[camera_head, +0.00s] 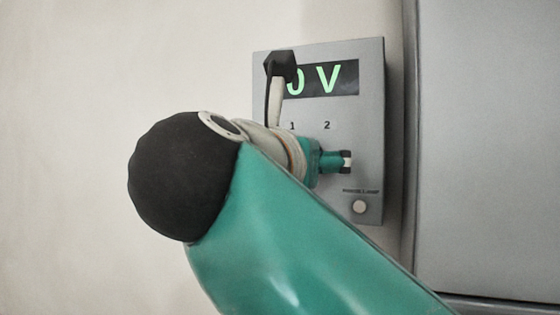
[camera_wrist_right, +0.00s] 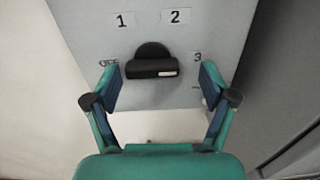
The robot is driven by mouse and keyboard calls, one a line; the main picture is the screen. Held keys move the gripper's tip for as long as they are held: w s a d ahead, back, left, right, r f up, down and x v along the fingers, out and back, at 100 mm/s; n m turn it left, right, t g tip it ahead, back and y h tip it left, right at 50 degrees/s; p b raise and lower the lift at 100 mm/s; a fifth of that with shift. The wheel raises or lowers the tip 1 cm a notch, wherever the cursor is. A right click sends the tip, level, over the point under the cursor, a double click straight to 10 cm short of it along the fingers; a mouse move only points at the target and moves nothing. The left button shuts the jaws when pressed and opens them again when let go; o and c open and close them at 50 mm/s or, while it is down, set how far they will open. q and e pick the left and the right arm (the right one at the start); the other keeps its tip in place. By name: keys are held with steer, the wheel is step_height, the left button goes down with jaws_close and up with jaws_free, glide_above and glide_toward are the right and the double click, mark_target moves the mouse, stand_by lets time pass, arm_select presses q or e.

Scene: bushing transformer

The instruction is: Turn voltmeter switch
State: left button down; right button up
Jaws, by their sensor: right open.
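The voltmeter box (camera_head: 375,120) is a grey panel on the wall, with a display (camera_head: 347,78) showing a green "0 V". In the right wrist view its black switch (camera_wrist_right: 152,67) has a horizontal bar with a white mark at the right end. Labels OFF, 1, 2 and 3 surround it. My right gripper (camera_wrist_right: 157,82) is open, with one finger on each side of the switch and visible gaps to both. In the head view this gripper (camera_head: 335,161) is in front of the panel's lower half, and the switch cannot be made out clearly there. My left gripper is not in view.
A large grey cabinet (camera_head: 490,150) stands at the right of the box. The pale wall (camera_head: 80,80) on the left is clear. My right arm covers much of the lower middle.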

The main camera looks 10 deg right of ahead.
steer(key=shift+w+a+f, duration=0.25)
steer(key=shift+a+f, duration=0.05)
steer(key=shift+a, duration=0.1)
steer(key=v, duration=0.8)
steer(key=shift+s, duration=0.15)
steer(key=shift+d+r, duration=0.1)
